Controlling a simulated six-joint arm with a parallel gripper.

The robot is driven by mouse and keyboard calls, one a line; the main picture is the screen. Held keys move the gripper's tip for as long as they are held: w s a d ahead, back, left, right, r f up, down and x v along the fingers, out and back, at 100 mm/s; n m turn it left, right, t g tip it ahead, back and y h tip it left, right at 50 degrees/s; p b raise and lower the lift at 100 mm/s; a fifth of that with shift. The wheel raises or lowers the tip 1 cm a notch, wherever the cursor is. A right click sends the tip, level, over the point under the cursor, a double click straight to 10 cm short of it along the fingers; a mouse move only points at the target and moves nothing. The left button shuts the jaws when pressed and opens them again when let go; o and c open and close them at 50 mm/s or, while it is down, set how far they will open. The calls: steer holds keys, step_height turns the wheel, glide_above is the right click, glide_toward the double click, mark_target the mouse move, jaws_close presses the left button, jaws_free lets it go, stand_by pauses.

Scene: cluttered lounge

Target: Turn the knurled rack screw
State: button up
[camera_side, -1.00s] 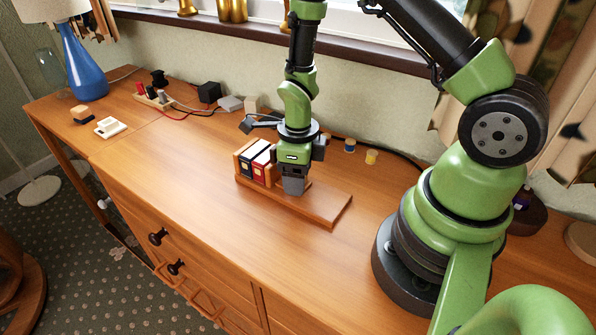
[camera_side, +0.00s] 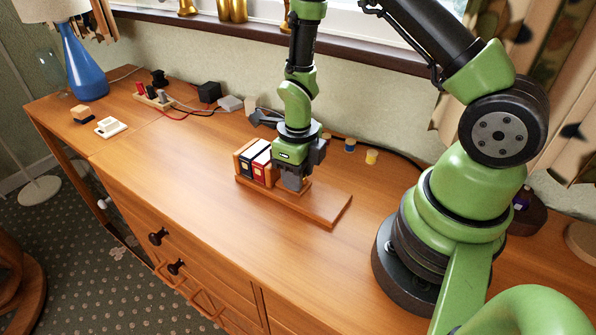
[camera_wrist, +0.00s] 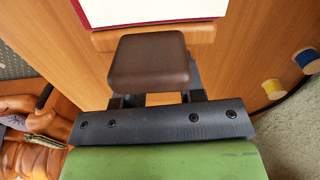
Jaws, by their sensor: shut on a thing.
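The small wooden book rack (camera_side: 328,208) stands on the sideboard, with several upright books, including a red one (camera_side: 261,172), at its left end. My gripper (camera_side: 291,184) points down over the rack, just right of the books, and is shut on what seems to be the rack screw. The screw's knurling cannot be made out in the side view. In the wrist view a dark brown, rounded square block (camera_wrist: 150,62) covers most of my gripper's fingers (camera_wrist: 155,97). A white and red book edge (camera_wrist: 150,10) lies just beyond it.
Small spools, one blue (camera_side: 350,145) and one yellow (camera_side: 371,156), stand behind the rack near a black cable. A blue lamp (camera_side: 83,65) and small items are at the far left. The sideboard top (camera_side: 185,170) left of the rack is clear.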

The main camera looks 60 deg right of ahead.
steer(key=o, duration=0.9)
steer(key=shift+o, duration=0.2)
step_height(320, 180, up, 10)
